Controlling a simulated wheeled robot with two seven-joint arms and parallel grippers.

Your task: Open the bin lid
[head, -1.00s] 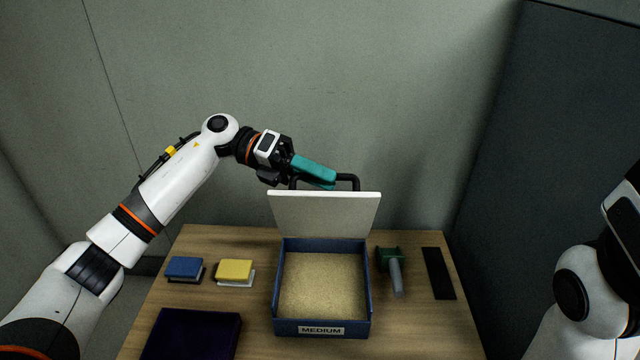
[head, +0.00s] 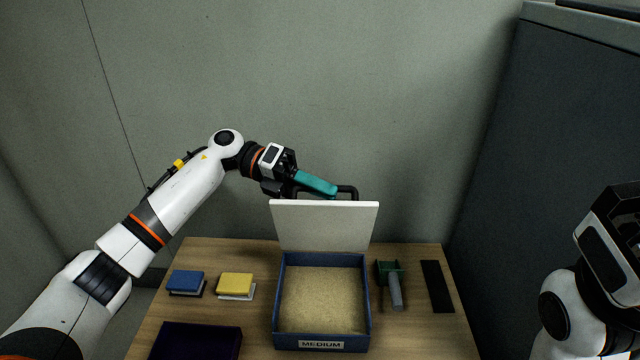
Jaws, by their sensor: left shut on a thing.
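The bin (head: 280,300) is a blue open-topped box on the table, labelled MEDIUM on its front and filled with sand-coloured grains (head: 322,295). Its pale lid (head: 325,227) stands raised, roughly upright, at the bin's back edge. A black bar handle (head: 352,190) sits at the lid's top edge. My left gripper (head: 318,186), with teal fingers, is at the handle's left part and is shut on it; the fingers hide part of the bar. My right arm shows at the right edge; the fingertips of its gripper are out of view.
A blue block (head: 186,282) and a yellow block (head: 235,286) lie left of the bin. A dark purple box (head: 197,341) is at the front left. A green-headed tool with a grey handle (head: 395,290) and a black strip (head: 437,286) lie at right.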

